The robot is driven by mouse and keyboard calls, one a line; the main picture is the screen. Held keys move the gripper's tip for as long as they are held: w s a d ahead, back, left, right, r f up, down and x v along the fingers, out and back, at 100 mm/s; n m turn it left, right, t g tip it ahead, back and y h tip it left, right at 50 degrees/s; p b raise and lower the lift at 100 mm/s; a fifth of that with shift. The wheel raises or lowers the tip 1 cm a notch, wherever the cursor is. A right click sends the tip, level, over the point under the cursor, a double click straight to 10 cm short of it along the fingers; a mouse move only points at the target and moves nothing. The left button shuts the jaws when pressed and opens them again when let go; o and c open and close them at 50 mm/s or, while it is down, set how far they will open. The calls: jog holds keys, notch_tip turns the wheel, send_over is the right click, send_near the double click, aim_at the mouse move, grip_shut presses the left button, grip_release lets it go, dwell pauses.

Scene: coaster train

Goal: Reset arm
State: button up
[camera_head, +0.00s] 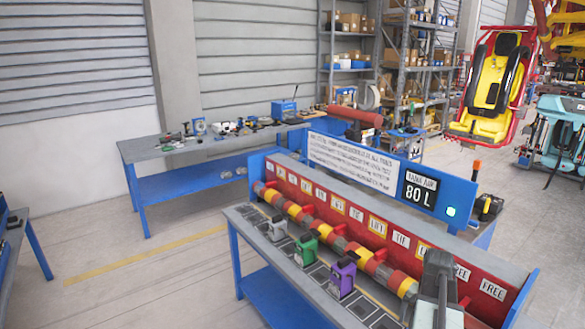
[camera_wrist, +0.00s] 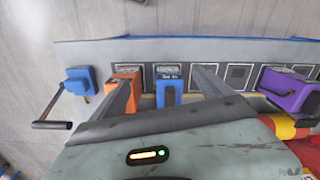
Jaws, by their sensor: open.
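In the wrist view my gripper (camera_wrist: 167,70) is open, its two grey fingers spread wide. A blue block (camera_wrist: 169,88) shows between the fingers, and an orange block (camera_wrist: 125,78) shows partly behind the left finger. I cannot tell whether either finger touches them. A purple block (camera_wrist: 290,92) is at the right; it also shows in the head view (camera_head: 342,277), standing on the bench near a green block (camera_head: 306,250) and a grey block (camera_head: 277,229). My arm rises at the lower right of the head view and hides the bench's near end.
The bench (camera_head: 240,222) has dark square pads and a red labelled panel (camera_head: 340,215) with red and yellow rollers. A blue device with a crank handle (camera_wrist: 80,80) is left of the orange block. A second workbench (camera_head: 150,150) stands behind.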

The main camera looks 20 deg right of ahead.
jog(key=w+a+f+n+b, duration=0.3)
jog(key=w+a, duration=0.4)
jog(key=a, duration=0.5)
jog(key=w+a+f+n+b, duration=0.25)
jog(key=w+a, duration=0.35)
jog(key=a, duration=0.7)
jog(key=a+f+n+b, duration=0.1)
jog(key=a+n, duration=0.5)
jog(key=a, duration=1.1)
jog(key=shift+s+a+f+b, duration=0.15)
jog(key=shift+s+f+b, duration=0.25)
jog(key=shift+f, duration=0.3)
jog(key=shift+n, duration=0.25)
